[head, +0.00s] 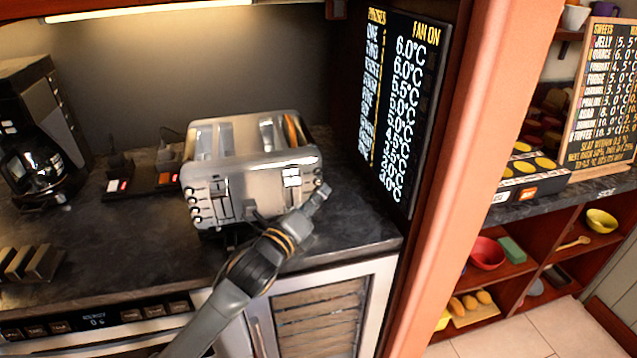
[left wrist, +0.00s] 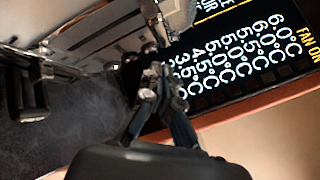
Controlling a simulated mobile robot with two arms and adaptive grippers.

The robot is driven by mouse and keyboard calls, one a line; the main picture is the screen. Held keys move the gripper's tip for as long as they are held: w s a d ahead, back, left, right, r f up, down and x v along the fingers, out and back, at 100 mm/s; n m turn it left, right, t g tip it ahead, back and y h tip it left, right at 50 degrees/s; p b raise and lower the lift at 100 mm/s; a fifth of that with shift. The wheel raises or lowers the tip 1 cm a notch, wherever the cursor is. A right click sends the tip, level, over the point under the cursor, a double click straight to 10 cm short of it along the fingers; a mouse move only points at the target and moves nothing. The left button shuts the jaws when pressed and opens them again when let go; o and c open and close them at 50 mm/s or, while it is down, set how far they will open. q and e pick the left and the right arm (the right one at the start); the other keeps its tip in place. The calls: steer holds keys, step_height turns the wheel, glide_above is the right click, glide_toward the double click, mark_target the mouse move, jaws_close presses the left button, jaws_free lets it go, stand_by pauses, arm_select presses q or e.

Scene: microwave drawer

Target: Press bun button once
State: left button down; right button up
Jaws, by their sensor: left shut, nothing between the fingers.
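A silver toaster (head: 240,180) stands on the dark counter, with a brown slice showing in a right-hand slot. Its front has a column of small round buttons (head: 194,205) at the left and another column at the right edge, partly behind my gripper. The labels are too small to read, so I cannot tell which is the bun button. My left gripper (head: 321,191) is shut and empty at the toaster's right front corner. In the left wrist view its fingertips (left wrist: 160,72) are close to small round knobs on the toaster (left wrist: 90,38); contact is unclear. My right gripper is not in view.
A coffee maker (head: 38,130) stands at the left of the counter (head: 120,235). A dark temperature board (head: 398,110) is on the wall right of the toaster, beside an orange pillar (head: 455,170). Shelves with bowls (head: 486,253) are farther right.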

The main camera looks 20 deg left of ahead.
arm_select(q)
steer(key=shift+w+a, duration=0.2)
steer(key=shift+w, duration=0.1)
steer(key=shift+w+a, duration=0.2)
steer(key=shift+w, duration=0.1)
stand_by(0.7)
steer(key=shift+s+d, duration=0.1)
stand_by(0.4)
steer(key=shift+s+d+p, duration=0.35)
steer(key=shift+s+p, duration=0.1)
steer(key=shift+s, duration=0.15)
steer(key=s+d, duration=0.1)
steer(key=s, duration=0.1)
steer(key=s+d+p, duration=0.1)
steer(key=s, duration=0.1)
steer(key=shift+d, duration=0.4)
stand_by(0.5)
